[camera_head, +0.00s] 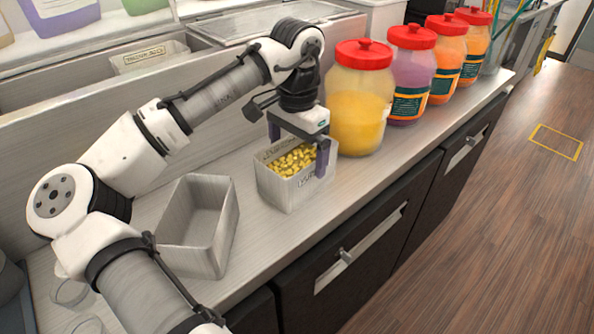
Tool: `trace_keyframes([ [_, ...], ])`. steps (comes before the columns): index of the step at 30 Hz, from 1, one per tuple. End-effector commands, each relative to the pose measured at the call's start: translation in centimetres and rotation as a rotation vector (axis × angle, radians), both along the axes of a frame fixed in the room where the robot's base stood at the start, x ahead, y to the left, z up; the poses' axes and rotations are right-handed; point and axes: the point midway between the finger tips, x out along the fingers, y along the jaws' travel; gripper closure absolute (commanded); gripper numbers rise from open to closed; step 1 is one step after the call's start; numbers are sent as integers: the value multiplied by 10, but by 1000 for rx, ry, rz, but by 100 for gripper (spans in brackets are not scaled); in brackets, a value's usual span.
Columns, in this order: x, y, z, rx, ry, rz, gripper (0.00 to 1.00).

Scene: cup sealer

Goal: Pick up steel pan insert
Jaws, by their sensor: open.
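A steel pan insert (288,194) filled with small yellow pieces (293,160) stands upright on the counter. It has a label on its front wall. My gripper (297,157) is open and points down over this pan. One finger is at the pan's right side, overlapping it in the picture, and the other is near its back edge. I cannot tell whether the fingers touch the pan. A second, empty steel pan insert (228,226) stands on the counter to the left, beside my arm.
Several large jars with red lids, the nearest yellow (358,110), stand in a row right of the filled pan. A raised ledge runs behind the counter (262,240). Clear cups (72,290) are at the lower left. The counter's front edge is close to the filled pan.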

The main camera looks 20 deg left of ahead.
Motion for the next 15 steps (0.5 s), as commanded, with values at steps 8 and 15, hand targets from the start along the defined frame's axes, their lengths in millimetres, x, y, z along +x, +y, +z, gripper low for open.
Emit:
trace_keyframes([
  [8, 0, 0, 0, 0, 0, 0, 28],
  [15, 0, 0, 0, 0, 0, 0, 59],
])
